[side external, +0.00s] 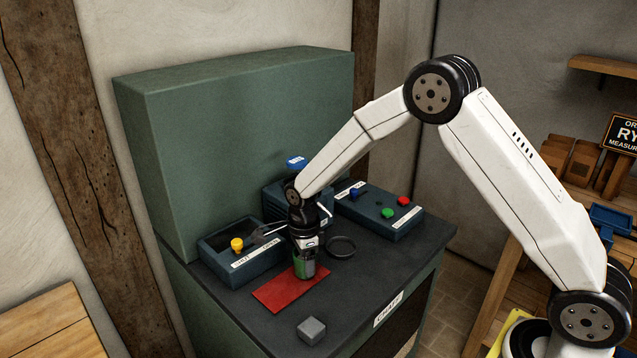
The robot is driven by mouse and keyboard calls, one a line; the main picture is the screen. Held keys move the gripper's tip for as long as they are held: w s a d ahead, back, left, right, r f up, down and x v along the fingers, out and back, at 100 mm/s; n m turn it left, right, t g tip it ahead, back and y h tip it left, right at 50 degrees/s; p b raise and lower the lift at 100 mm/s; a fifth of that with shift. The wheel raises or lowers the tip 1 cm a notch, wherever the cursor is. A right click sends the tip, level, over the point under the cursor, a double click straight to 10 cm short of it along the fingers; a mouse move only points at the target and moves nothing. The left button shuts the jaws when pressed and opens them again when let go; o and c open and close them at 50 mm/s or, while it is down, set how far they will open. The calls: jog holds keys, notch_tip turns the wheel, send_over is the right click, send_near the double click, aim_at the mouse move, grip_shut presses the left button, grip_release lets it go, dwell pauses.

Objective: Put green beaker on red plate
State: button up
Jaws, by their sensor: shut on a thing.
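The green beaker (299,267) is upright in the side external view, at the upper right part of the red plate (278,293). My gripper (304,262) points straight down and is shut on the beaker, covering much of it. The beaker's base appears to be at or just above the plate; I cannot tell whether it touches. The red plate lies flat on the dark bench top (360,290).
A grey block (311,330) lies in front of the plate. A dark ring (341,247) lies right of my gripper. A blue-grey box with a yellow knob (237,245) stands left, and a button panel (380,212) stands behind right.

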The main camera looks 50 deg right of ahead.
jog(key=shift+f, duration=0.1)
jog(key=o, duration=1.3)
notch_tip(320, 180, up, 12)
jog(key=shift+r, duration=0.15)
jog(key=shift+s, duration=0.1)
